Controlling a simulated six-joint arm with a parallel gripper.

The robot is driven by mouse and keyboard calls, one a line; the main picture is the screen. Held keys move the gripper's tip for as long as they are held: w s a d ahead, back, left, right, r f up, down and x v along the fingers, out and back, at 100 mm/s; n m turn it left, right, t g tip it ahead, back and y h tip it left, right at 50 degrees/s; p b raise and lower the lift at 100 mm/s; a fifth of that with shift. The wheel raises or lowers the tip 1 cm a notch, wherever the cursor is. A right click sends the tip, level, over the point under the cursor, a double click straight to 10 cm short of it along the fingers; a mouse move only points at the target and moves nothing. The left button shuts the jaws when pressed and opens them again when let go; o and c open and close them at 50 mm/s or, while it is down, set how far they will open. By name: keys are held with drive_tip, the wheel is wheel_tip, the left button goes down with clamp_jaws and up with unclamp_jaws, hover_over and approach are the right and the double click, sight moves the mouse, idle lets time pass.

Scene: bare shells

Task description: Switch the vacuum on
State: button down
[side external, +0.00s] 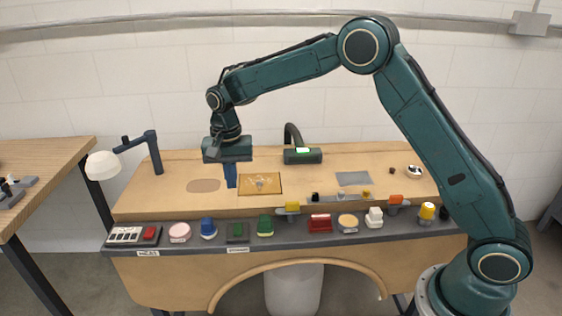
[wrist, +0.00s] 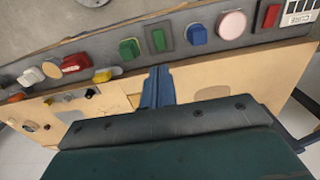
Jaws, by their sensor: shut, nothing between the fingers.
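My gripper (side external: 231,186) is shut and empty, fingers pointing down above the wooden bench top, behind the row of controls. Its blue fingers also show in the wrist view (wrist: 160,70). A green rectangular control on a dark plate (side external: 237,232) sits on the grey front ledge; it also shows in the wrist view (wrist: 158,40), just beyond the fingertips and apart from them. A green block-shaped control (side external: 265,225) is beside it. A dark hose unit with a lit green patch (side external: 303,155) stands at the bench's back. I cannot tell which control is the vacuum's.
Also on the ledge (side external: 330,234) are a blue knob (side external: 208,228), a pink round button (side external: 180,232), a red control (side external: 320,222) and a white one (side external: 374,217). A lamp (side external: 103,164) stands left. Small items lie on the bench's right; its back left is mostly clear.

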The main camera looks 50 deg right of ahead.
sight(237, 225)
drive_tip(key=shift+w+d, duration=0.5)
drive_tip(key=shift+w, duration=0.1)
drive_tip(key=shift+f, duration=0.15)
wheel_tip(237, 225, down, 14)
drive_tip(key=shift+r, duration=0.1)
idle(0.8)
